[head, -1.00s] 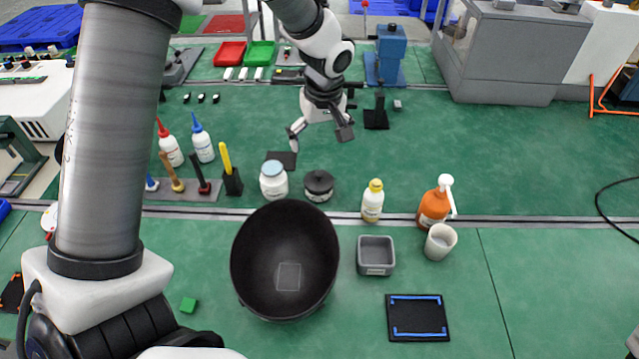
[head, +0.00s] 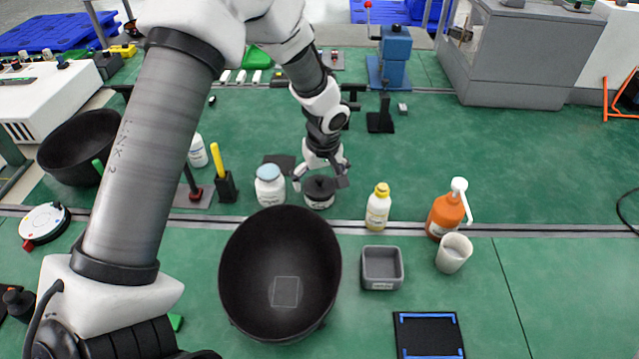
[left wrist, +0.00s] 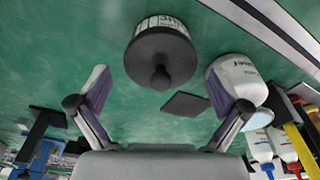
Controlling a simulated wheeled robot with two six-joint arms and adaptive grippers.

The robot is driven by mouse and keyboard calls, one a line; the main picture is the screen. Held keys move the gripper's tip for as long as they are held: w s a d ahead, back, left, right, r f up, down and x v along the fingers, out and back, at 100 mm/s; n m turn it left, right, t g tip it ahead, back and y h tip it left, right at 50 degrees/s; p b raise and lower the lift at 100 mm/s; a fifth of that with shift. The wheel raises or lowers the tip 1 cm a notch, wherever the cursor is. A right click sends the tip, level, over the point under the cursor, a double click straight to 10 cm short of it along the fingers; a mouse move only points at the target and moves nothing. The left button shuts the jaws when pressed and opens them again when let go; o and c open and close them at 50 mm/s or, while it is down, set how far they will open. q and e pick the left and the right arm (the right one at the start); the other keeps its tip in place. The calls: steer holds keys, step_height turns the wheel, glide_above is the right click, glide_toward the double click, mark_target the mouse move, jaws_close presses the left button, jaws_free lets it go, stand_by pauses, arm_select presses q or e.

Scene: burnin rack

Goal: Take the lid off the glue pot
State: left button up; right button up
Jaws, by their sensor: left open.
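A small round pot (head: 319,201) with a white label, which I take for the glue pot, stands upright on the green bench. Its black lid (head: 319,186) with a central knob is on; in the left wrist view the lid (left wrist: 160,57) and knob face the camera. My left gripper (head: 320,180) points down over the pot with its fingers spread to either side of the lid. In the left wrist view the open gripper (left wrist: 157,85) holds nothing, and the lid shows ahead between the fingertips. Whether a finger touches it, I cannot tell. My right gripper is out of view.
A white jar with a blue lid (head: 269,187) stands close left of the pot. A large black bowl (head: 240,250) is in front. A yellow-capped bottle (head: 377,209), an orange pump bottle (head: 446,212) and a grey tray (head: 382,283) are to the right.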

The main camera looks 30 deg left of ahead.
arm_select(q)
steer(key=shift+s, duration=0.1)
steer(key=c, duration=1.2)
steer(key=shift+s+r, duration=0.15)
steer(key=c, duration=0.4)
steer(key=shift+d, duration=0.15)
jaws_close()
steer(key=shift+s, duration=0.1)
